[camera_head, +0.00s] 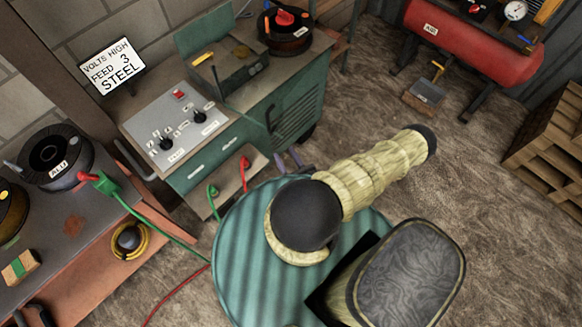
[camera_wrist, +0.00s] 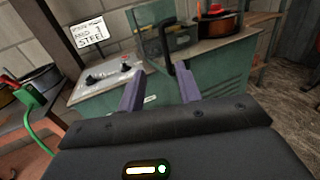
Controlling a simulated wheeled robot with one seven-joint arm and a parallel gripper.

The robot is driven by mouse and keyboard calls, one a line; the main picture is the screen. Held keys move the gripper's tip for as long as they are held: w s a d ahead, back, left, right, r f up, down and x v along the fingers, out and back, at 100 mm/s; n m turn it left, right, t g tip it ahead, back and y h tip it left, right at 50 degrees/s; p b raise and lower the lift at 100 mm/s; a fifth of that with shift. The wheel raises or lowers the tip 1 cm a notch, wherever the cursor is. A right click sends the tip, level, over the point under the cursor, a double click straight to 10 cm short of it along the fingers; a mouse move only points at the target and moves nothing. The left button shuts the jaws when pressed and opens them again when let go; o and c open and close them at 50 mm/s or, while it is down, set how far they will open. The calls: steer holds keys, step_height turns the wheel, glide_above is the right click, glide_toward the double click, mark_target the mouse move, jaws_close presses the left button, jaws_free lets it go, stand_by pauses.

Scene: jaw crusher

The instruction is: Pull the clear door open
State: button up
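The green welding machine cabinet (camera_head: 230,140) stands at the back with a sloped grey control panel (camera_head: 178,125). Beside the panel is a box-like compartment (camera_head: 243,72) with a raised teal panel behind it. In the wrist view, a see-through pane (camera_wrist: 186,40), seemingly the clear door, has a dark bent handle (camera_wrist: 166,38) at its left edge. How far the door stands open is unclear. My gripper (camera_wrist: 158,88) has its two purple-grey fingers apart and empty, below the handle in the picture. In the head view, only the fingertips (camera_head: 288,160) show, in front of the cabinet.
A sign (camera_head: 111,68) reads "VOLTS HIGH, FEED 3, STEEL". A wire spool (camera_head: 285,40) sits atop the cabinet's right side. A bench (camera_head: 90,240) with an ALU spool (camera_head: 55,155) stands left. A red compressor (camera_head: 470,45) and pallets (camera_head: 550,145) are right. Floor between is mostly clear.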

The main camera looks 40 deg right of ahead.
steer(key=v, duration=0.3)
steer(key=shift+w, duration=0.1)
stand_by(0.5)
